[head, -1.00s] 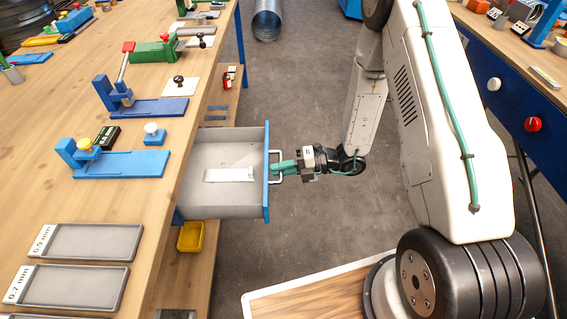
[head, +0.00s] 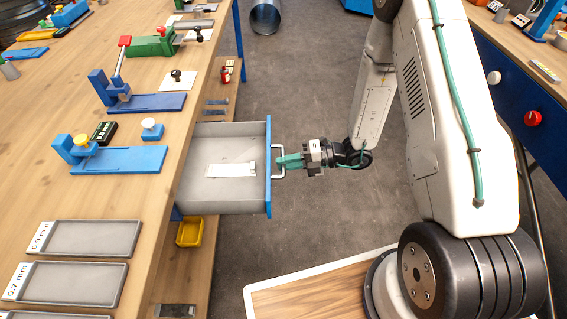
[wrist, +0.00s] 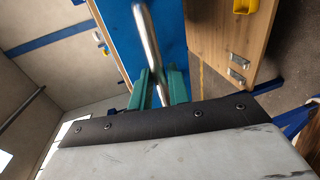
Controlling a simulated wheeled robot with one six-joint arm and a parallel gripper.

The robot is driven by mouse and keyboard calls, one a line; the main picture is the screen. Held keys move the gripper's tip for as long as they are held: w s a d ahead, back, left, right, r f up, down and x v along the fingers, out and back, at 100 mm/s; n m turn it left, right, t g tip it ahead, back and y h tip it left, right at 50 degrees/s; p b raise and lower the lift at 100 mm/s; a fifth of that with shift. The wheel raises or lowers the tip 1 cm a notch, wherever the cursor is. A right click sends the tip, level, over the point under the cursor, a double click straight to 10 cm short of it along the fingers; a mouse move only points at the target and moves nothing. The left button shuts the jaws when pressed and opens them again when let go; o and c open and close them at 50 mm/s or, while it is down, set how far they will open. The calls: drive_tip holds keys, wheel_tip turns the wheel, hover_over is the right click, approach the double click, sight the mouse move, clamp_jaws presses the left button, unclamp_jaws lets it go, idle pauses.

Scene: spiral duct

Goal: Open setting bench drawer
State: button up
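The setting bench drawer (head: 215,195) is a grey tray with a blue front (head: 268,190). It stands pulled out from the wooden bench, and a pale flat piece (head: 232,169) lies inside. Its metal bar handle (head: 283,160) faces my gripper (head: 280,161). In the wrist view the handle (wrist: 147,40) runs between the green fingers of my gripper (wrist: 160,86), with the blue drawer front (wrist: 115,25) behind it. The fingers stand apart on both sides of the bar, with a gap showing, so the gripper looks open around the handle.
The bench top (head: 60,195) carries blue fixtures (head: 130,159) and grey trays (head: 85,238). A yellow bin (head: 190,232) sits on the lower shelf under the drawer. A second bench (head: 530,90) stands at the right. The floor (head: 310,215) between is clear.

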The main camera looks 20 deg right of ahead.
drive_tip(key=v, duration=0.6)
drive_tip(key=shift+d, duration=0.35)
drive_tip(key=shift+r, duration=0.1)
drive_tip(key=s+d+r+m+g+h, duration=0.1)
drive_tip(key=s+d+r+m+h, duration=0.1)
drive_tip(key=s+r+m+h, duration=0.5)
drive_tip(key=s+d+r+m+g+h, duration=0.1)
drive_tip(key=s+d+r+m+h, duration=0.2)
drive_tip(key=s+r+m+h, duration=0.5)
drive_tip(key=s+r+m, duration=0.4)
drive_tip(key=r+m, duration=0.5)
drive_tip(key=s+r+m, duration=0.5)
drive_tip(key=r+m, duration=0.4)
